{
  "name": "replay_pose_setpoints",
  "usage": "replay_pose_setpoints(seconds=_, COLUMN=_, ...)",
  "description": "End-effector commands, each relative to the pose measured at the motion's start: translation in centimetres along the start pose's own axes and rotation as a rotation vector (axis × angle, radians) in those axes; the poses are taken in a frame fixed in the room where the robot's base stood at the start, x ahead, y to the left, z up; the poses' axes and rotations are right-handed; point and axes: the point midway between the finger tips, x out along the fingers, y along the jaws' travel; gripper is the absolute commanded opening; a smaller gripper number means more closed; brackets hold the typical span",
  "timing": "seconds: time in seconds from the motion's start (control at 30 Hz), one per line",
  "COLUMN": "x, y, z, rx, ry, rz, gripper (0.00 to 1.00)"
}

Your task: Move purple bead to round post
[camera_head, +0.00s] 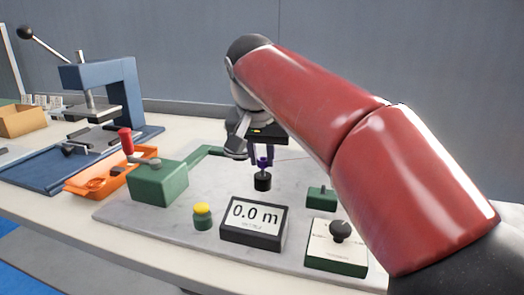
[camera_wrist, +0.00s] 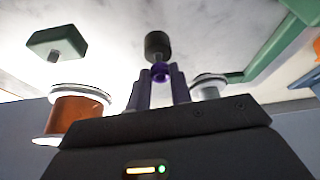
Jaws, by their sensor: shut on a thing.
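My gripper (camera_head: 263,161) points down over the grey marble-like board, its purple fingers closed on the small purple bead. The bead (camera_wrist: 160,72) shows between the fingertips in the wrist view. A short black round cylinder (camera_head: 263,182) is directly below the fingertips, and also shows just beyond the bead in the wrist view (camera_wrist: 157,43). I cannot tell whether the bead touches it, nor whether it is the round post. A pale flanged spool (camera_wrist: 209,86) and a copper-coloured spool (camera_wrist: 78,112) also show in the wrist view.
A green crank box (camera_head: 159,184) with a red handle and green arm stands left. A yellow button (camera_head: 203,210), a display reading 0.0 m (camera_head: 254,222), a small green block (camera_head: 321,198) and a knob box (camera_head: 337,250) surround the cylinder. An orange tray (camera_head: 90,183) and blue press (camera_head: 133,90) are farther left.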

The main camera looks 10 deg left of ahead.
Motion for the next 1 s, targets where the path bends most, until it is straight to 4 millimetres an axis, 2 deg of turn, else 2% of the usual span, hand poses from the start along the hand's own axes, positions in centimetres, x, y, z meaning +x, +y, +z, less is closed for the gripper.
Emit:
replay_pose_setpoints(seconds=0.53, x=0.1, y=0.0, z=0.0, rx=0.001, ry=0.0, rz=0.0, gripper=0.0)
replay_pose_setpoints(seconds=1.0, x=1.3, y=0.0, z=0.6, rx=0.001, ry=0.0, rz=0.0, gripper=0.0)
